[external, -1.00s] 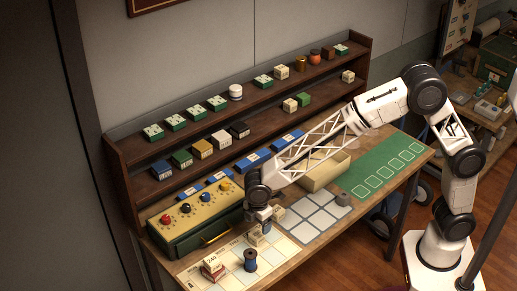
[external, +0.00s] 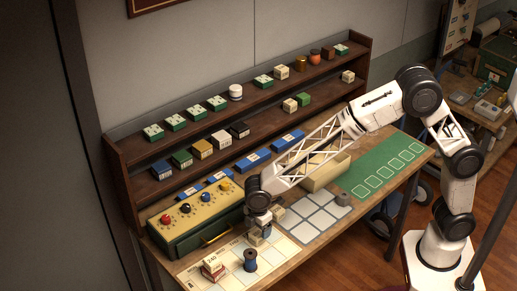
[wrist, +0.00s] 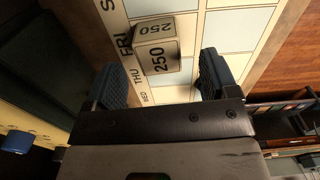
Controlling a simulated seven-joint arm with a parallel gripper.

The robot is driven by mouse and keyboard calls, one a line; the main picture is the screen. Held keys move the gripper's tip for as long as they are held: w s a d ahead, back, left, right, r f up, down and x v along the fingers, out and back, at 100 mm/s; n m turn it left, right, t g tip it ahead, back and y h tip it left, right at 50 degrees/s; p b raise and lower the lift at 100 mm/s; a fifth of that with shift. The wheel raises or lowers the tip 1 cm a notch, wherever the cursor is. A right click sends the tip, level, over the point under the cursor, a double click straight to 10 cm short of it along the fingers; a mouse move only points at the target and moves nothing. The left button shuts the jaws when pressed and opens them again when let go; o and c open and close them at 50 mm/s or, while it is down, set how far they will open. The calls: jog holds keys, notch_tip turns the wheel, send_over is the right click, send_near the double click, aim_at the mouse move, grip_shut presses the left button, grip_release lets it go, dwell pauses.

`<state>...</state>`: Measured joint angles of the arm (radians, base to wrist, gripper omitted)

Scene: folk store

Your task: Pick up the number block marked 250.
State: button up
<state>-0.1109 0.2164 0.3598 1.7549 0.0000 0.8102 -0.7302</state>
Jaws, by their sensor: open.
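The cream block marked 250 (wrist: 158,58) sits on the calendar-like board (wrist: 215,22), near the printed FRI, in the wrist view. Its number shows on two faces. In the external view the block (external: 256,238) is partly hidden by my gripper (external: 261,222). In the wrist view my gripper (wrist: 158,78) is open, with one blue-padded finger on each side of the block's near end. Whether a finger touches the block cannot be told.
A block marked 240 (external: 212,266) on a red block and a blue spool (external: 250,260) stand on the board at the front. A green box with coloured knobs (external: 200,222) is close on the left.

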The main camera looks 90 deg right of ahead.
aim_at(257, 233)
jog(key=shift+w+f, duration=0.2)
jog(key=shift+f, duration=2.4)
jog(key=c, duration=1)
jog(key=shift+r, duration=0.15)
jog(key=shift+r, duration=1.45)
jog(key=shift+s+r, duration=0.25)
jog(key=shift+s, duration=0.05)
jog(key=s, duration=0.5)
jog(key=s+d+r, duration=0.1)
jog(key=s, duration=0.9)
jog(key=shift+s+d+r, duration=0.15)
jog(key=shift+s+d, duration=0.05)
jog(key=shift+d, duration=0.1)
